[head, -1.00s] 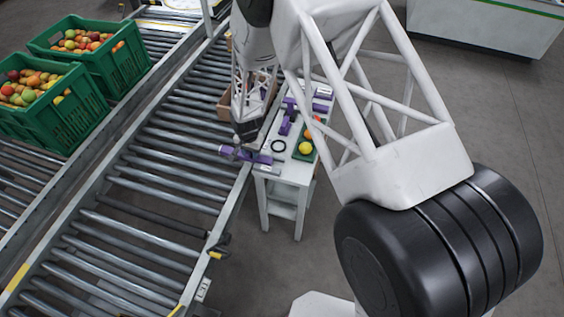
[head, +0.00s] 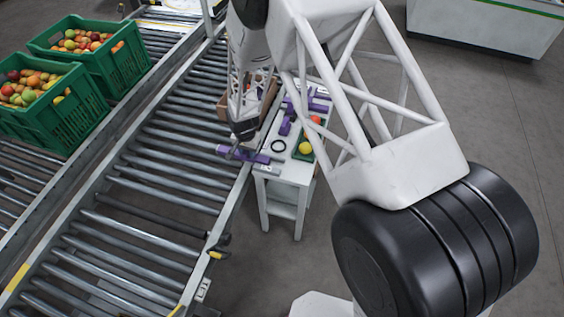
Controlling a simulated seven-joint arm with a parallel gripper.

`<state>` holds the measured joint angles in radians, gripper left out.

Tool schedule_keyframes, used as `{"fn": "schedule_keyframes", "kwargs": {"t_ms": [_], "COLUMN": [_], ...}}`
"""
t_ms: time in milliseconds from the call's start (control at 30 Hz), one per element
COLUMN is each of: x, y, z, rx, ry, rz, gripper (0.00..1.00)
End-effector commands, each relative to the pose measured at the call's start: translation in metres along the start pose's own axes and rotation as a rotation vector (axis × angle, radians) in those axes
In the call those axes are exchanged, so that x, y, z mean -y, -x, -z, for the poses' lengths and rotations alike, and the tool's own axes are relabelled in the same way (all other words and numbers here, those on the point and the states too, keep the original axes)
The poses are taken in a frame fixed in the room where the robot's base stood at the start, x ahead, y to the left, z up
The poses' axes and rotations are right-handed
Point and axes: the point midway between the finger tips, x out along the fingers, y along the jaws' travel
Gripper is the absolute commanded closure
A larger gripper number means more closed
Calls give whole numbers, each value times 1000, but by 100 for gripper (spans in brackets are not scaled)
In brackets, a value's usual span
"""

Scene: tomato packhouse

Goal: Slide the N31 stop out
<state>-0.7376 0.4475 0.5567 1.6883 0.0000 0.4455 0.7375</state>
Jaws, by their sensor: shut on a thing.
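A purple bar-shaped piece (head: 257,158) lies across the near end of the small white table and reaches left over the conveyor's side rail. I take it for the N31 stop, but no lettering on it is legible. My gripper (head: 241,145) points down and is shut on this bar, left of its middle. The fingertips are small and dark here, so the exact grip is hard to see. More purple pieces (head: 284,127) lie farther back on the table.
A cardboard box (head: 226,108) stands behind my gripper. The roller conveyor (head: 150,185) runs along the left. Green fruit crates (head: 60,125) stand farther left.

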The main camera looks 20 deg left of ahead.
Motion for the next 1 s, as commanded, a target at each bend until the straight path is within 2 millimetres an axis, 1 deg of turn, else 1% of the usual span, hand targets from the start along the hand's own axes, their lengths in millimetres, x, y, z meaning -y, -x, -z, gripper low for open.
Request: {"fn": "schedule_keyframes", "kwargs": {"t_ms": [33, 267, 700, 1000], "x": [-7, -6, 2, 3], "y": [-12, -12, -12, -12], "z": [-8, -8, -8, -8], "rx": [15, 15, 15, 15], "ry": [0, 0, 0, 0], "rz": [-14, -14, -13, -13], "gripper": [92, 92, 92, 92]}}
